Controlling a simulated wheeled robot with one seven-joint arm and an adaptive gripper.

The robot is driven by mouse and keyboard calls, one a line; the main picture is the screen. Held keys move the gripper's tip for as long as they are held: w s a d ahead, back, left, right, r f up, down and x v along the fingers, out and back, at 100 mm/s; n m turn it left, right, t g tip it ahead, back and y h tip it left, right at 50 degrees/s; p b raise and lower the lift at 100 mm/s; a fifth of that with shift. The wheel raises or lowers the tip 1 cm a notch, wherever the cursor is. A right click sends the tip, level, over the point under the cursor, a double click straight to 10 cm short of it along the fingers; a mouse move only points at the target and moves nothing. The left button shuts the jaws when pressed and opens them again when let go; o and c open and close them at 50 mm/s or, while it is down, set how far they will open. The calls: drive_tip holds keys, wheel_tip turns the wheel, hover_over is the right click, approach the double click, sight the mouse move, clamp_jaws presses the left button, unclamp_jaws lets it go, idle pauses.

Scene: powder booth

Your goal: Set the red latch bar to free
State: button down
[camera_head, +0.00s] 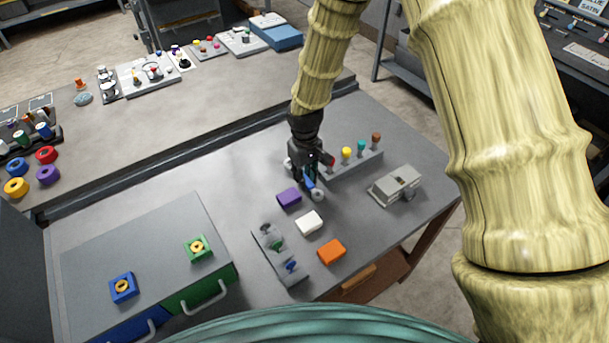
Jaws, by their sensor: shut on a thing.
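My gripper (309,184) points down over the grey worktop, at the near left end of a grey block (352,168). It is closed around a small blue piece (309,183), partly hidden by the fingers. A round grey part (318,195) shows right beside the fingertips; I cannot tell whether it belongs to the same piece. A red knob-like piece (328,160) stands at the block's left end, close beside the gripper and partly covered by it. I cannot make out a red latch bar for certain, or its setting.
Yellow (346,153), teal (361,146) and brown (376,138) knobs line the block. A grey box (395,186) sits right. Purple (289,198), white (309,222) and orange (331,251) blocks lie nearer, beside a grey rack (278,253). A drawer cabinet (150,245) stands left.

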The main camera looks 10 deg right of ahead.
drive_tip(key=shift+f, duration=0.4)
drive_tip(key=shift+f, duration=0.2)
drive_tip(key=c, duration=1.6)
unclamp_jaws()
drive_tip(key=shift+o, duration=0.2)
drive_tip(key=shift+r, duration=0.15)
wheel_tip(320, 180, up, 12)
drive_tip(key=b, duration=0.3)
drive_tip(key=o, duration=0.4)
